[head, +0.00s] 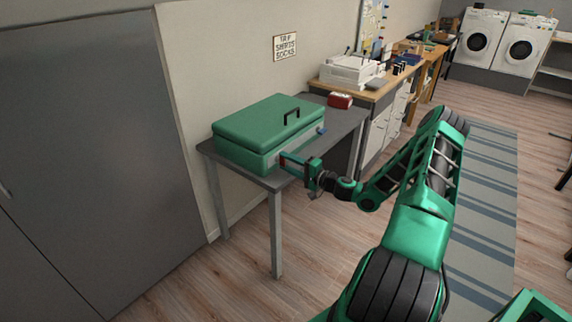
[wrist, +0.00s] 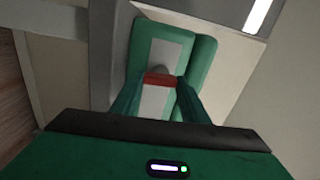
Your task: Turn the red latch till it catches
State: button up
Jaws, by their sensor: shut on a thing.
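A green case (head: 262,130) with a black handle (head: 291,115) stands on a grey table, its lid down. In the wrist view the latch (wrist: 160,80) is a short red bar lying across the picture between my fingertips, over a grey plate (wrist: 165,52). My gripper (head: 291,163) reaches the case from the right and is shut on the latch. The fingers (wrist: 158,88) touch its two ends. The fingers partly hide the latch in the head view.
A blue piece (head: 322,131) sits on the right of the case's front. A red box (head: 340,100) lies behind it on the grey table (head: 345,118). A wooden counter with a white machine (head: 350,71) stands beyond.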

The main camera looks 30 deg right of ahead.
jog(key=shift+d+f+m, duration=0.1)
jog(key=shift+d+m, duration=0.25)
jog(key=shift+m, duration=0.25)
jog(key=o, duration=1)
jog(key=shift+o, duration=0.3)
jog(key=shift+a, duration=0.15)
jog(key=v, duration=1)
jog(key=shift+s, duration=0.3)
